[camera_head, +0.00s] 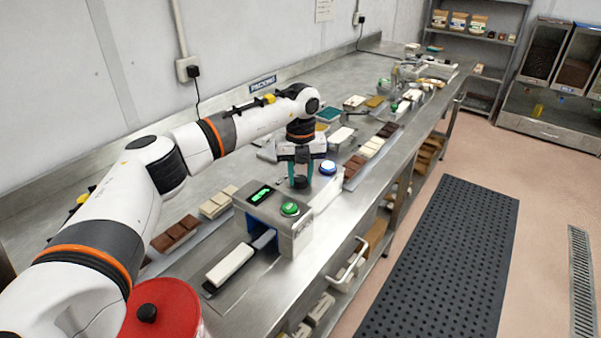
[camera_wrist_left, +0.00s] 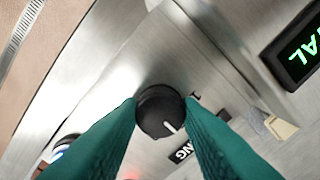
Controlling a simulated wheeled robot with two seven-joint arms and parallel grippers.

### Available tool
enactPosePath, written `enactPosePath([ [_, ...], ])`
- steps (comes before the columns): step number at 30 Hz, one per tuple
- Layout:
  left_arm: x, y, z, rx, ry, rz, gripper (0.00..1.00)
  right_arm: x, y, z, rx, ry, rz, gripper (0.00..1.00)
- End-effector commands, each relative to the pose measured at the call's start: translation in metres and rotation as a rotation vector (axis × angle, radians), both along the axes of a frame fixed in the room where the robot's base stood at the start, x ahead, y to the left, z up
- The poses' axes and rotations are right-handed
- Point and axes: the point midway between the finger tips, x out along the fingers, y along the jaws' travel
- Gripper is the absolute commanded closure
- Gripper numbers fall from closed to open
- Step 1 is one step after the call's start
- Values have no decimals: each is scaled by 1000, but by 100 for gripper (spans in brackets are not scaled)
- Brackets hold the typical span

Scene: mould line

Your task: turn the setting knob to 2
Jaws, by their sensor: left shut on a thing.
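The setting knob (camera_wrist_left: 158,112) is black and round with a white pointer line, in the middle of the left wrist view. The line points toward the lower right of that view. A "1" mark shows beside the knob; other marks are hidden by the fingers. My left gripper (camera_wrist_left: 160,108) has its two green fingers on either side of the knob, shut on it. In the head view my left gripper (camera_head: 301,178) points down at the machine's top, and the knob is mostly hidden between its fingers. My right gripper is in neither view.
A steel machine with a green-lettered display (camera_head: 261,195), a green button (camera_head: 290,209) and a blue-lit button (camera_head: 327,167) stands by the gripper. Moulds with brown and cream bars lie along the bench (camera_head: 225,276). A red lidded container (camera_head: 165,312) stands at the front left.

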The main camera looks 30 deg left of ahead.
Motion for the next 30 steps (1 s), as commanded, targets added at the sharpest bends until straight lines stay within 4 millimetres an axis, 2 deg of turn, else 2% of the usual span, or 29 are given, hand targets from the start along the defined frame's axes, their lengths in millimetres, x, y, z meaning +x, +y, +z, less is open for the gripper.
enactPosePath([
  [18, 2, 1, 2, -1, -8, 43, 91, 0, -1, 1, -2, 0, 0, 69],
  [19, 2, 1, 3, -1, -8, 43, 65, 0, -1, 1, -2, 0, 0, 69],
  [22, 1, 0, 2, 0, -6, 43, 48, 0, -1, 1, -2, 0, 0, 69],
  [23, 1, 1, 2, -1, -6, 43, 46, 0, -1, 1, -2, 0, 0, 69],
  [30, 1, 0, 1, 0, -3, 41, 46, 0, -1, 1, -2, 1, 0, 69],
])
